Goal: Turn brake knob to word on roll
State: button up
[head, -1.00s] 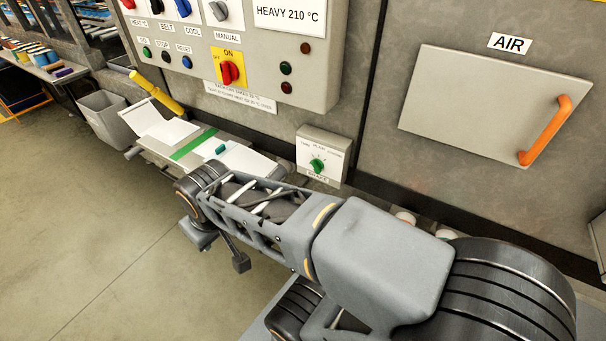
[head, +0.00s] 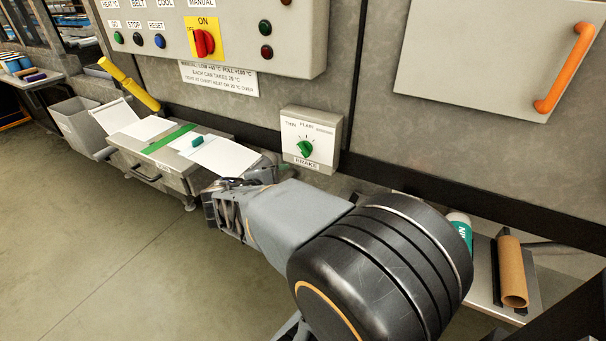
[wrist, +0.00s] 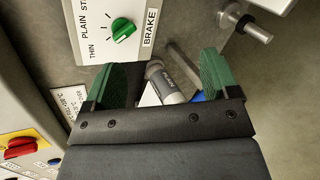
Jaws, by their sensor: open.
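The brake box (head: 312,128) is a pale box on the machine front, with a green knob (head: 305,148) and BRAKE below it. In the wrist view the green knob (wrist: 123,29) is at top centre-left, beside the words THIN, PLAIN and a cut-off third word. I cannot tell exactly which word it points to. A grey-and-white roll (wrist: 166,83) with small, unreadable lettering shows between the fingers, farther off. My gripper (wrist: 162,62) is open, with two green fingers, apart from the knob. In the head view my gripper is mostly hidden.
A table (head: 185,172) with white sheets and a green strip stands left of the box. A red switch (head: 204,42) sits on the panel above. At right, a shelf holds a brown tube (head: 512,272) and a teal-and-white roll (head: 460,226). The floor at left is clear.

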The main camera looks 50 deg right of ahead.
aim_at(303, 151)
jog(key=w+d+n+t+h+b, duration=0.1)
jog(key=w+d, duration=0.1)
jog(key=d, duration=0.3)
jog(key=w+d+f+n+t+h+b, duration=0.1)
jog(key=w+d+b, duration=0.1)
jog(key=d, duration=0.3)
jog(key=w+d+n+t+h+b, duration=0.1)
jog(key=w+d+n+h+b, duration=0.1)
jog(key=d, duration=0.4)
jog(key=shift+w+f, duration=0.2)
jog(key=shift+w, duration=0.65)
jog(key=shift+c, duration=0.5)
